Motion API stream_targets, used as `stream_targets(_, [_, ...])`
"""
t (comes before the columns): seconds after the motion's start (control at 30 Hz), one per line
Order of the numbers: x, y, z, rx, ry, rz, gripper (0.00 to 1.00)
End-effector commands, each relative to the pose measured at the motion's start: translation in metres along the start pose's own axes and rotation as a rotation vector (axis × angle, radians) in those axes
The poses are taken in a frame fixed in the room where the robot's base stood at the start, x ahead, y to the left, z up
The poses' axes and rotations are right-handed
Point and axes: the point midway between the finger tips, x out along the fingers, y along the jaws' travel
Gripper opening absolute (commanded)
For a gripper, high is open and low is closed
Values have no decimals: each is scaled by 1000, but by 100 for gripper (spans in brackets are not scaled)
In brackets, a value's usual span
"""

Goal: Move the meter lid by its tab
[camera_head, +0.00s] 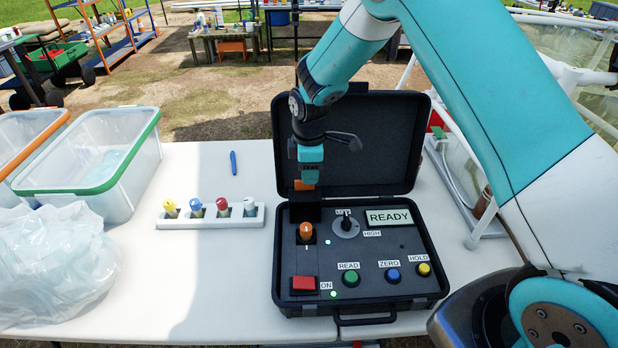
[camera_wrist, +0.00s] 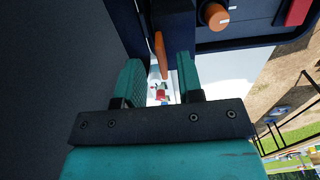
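The meter (camera_head: 385,245) is an open black case on the white table, with its large case lid (camera_head: 370,140) standing up behind. A small orange tab (camera_head: 304,185) shows at the back left of the panel, just below my gripper (camera_head: 309,178). It seems to belong to a small dark lid (camera_head: 306,212) raised there. In the wrist view the tab (camera_wrist: 160,55) lies between the two teal fingers of my gripper (camera_wrist: 160,75), with gaps on both sides. My gripper is open and points down. Tab contact is not visible.
The panel has an orange knob (camera_head: 306,232), a red switch (camera_head: 304,284), a READY display (camera_head: 388,217) and coloured buttons. A rack of capped vials (camera_head: 210,218), a blue pen (camera_head: 233,163) and a clear bin (camera_head: 105,160) are to the left.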

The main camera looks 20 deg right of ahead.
Motion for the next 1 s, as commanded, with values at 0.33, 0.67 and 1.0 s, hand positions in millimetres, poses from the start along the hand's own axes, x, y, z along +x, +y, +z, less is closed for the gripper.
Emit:
stream_targets(0.33, [35,0,0,0,1,1,34])
stream_targets(0.67, [36,0,0,0,1,1,20])
stream_targets(1.0, [36,0,0,0,1,3,0])
